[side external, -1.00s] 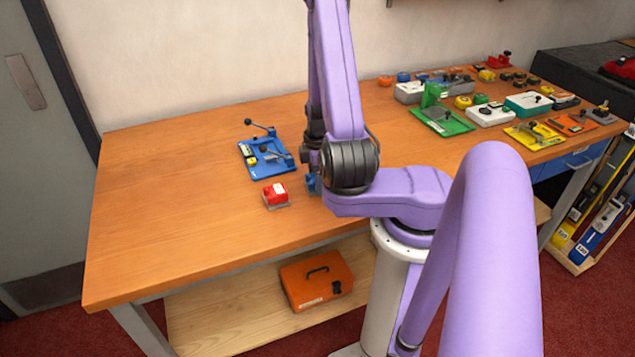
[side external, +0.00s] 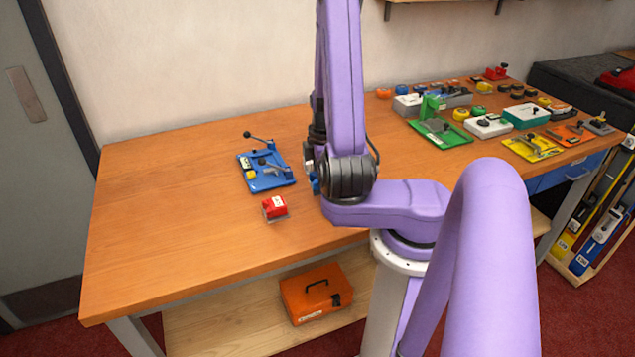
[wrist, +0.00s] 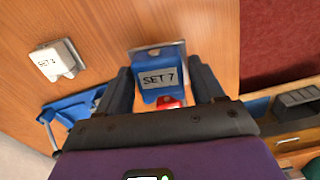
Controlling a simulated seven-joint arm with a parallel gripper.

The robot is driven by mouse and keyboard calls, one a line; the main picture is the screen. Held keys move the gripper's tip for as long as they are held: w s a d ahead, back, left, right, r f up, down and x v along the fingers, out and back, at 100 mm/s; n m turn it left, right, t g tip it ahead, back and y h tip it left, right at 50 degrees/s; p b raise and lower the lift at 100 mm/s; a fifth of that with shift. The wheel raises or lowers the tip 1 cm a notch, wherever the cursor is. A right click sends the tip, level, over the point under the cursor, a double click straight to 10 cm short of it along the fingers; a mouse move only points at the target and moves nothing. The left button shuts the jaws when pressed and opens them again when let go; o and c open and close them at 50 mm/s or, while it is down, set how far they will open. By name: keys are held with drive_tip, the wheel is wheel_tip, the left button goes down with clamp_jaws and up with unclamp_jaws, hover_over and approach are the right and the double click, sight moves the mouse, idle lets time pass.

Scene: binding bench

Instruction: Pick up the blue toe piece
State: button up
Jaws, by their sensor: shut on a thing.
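The blue toe piece (wrist: 156,75) sits between the two fingers of my gripper (wrist: 163,88) in the wrist view, with a grey "SET 7" label facing the camera. My gripper is shut on it. In the side external view, only a small part of the blue toe piece (side external: 315,184) shows beside my dark wrist joint, and the fingers are mostly hidden. I cannot tell how far it is from the bench top.
A red block (side external: 274,208) and a blue jig with a lever (side external: 280,181) are on the bench left of my gripper. A white labelled block (wrist: 58,60) shows in the wrist view. Many coloured jigs crowd the right side; the bench's left is clear.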

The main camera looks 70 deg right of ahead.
drive_tip(key=s+r, duration=0.1)
drive_tip(key=s+a+r, duration=0.1)
drive_tip(key=r, duration=0.1)
drive_tip(key=shift+a, duration=0.1)
drive_tip(key=shift+s+a+r, duration=1.8)
drive_tip(key=shift+s+a, duration=0.6)
drive_tip(key=shift+s, duration=1.2)
drive_tip(key=w+d+n, duration=0.1)
drive_tip(key=w+d, duration=1)
drive_tip(key=w, duration=0.4)
drive_tip(key=w+d+f+n, duration=0.1)
drive_tip(key=w+d+f, duration=0.1)
drive_tip(key=w, duration=0.6)
drive_tip(key=w+d+f, duration=0.2)
drive_tip(key=w+d, duration=0.1)
drive_tip(key=w, duration=0.5)
drive_tip(key=shift+a+f, duration=0.15)
drive_tip(key=shift+f, duration=2.85)
drive_tip(key=shift+f, duration=0.8)
drive_tip(key=o, duration=1.2)
drive_tip(key=shift+a, duration=0.1)
drive_tip(key=shift+c, duration=1.1)
drive_tip(key=shift+s, duration=0.1)
